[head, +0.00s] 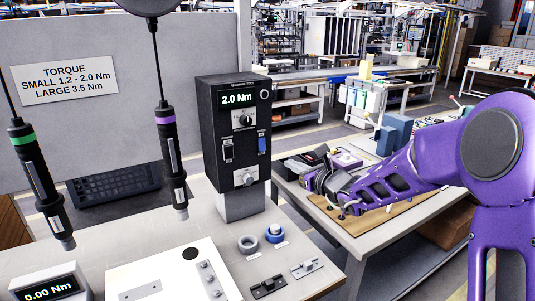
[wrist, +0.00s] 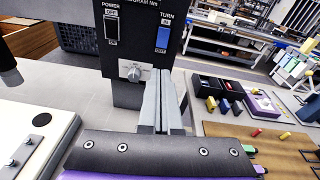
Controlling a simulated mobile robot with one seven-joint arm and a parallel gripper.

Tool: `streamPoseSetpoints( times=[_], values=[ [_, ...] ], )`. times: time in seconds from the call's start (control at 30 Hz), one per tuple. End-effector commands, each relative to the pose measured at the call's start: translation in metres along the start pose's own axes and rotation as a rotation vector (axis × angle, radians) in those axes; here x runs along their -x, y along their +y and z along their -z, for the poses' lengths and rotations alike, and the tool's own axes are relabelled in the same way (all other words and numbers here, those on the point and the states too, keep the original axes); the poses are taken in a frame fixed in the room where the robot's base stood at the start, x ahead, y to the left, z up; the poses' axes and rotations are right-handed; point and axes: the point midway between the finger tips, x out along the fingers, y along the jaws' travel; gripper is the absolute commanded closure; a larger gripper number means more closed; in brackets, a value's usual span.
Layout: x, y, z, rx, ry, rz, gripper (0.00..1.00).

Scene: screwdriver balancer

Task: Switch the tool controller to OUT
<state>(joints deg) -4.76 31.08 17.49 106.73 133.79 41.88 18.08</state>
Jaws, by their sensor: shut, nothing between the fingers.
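The tool controller (head: 210,128) is an upright black box on a grey foot, and its display reads 2.0 Nm. Its blue TURN switch (head: 262,144) is on the right of the front face. In the wrist view the blue switch (wrist: 162,38) has IN above it and a label below that is hard to read; its tilt is unclear. My gripper (head: 322,178) is to the right of the controller, apart from it in the head view. In the wrist view my gripper (wrist: 162,76) is shut and empty, its fingertips just below the blue switch. Contact is not visible.
A black POWER switch (wrist: 111,26) and a silver knob (wrist: 132,71) are left of the blue switch. Two hanging screwdrivers, green-banded (head: 38,180) and purple-banded (head: 170,150), are to the left. A side table (head: 355,235) holds small parts.

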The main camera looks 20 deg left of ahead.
Motion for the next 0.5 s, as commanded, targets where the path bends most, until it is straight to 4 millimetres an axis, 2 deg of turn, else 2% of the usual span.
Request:
streamPoseSetpoints(
  times=[0.17, 0.5],
  values=[
    [-0.0026, -0.001, 0.0024, -0.081, -0.022, 0.025, 1.0],
    [-0.0035, -0.0004, 0.0018, -0.086, -0.024, 0.026, 1.0]
  ],
)
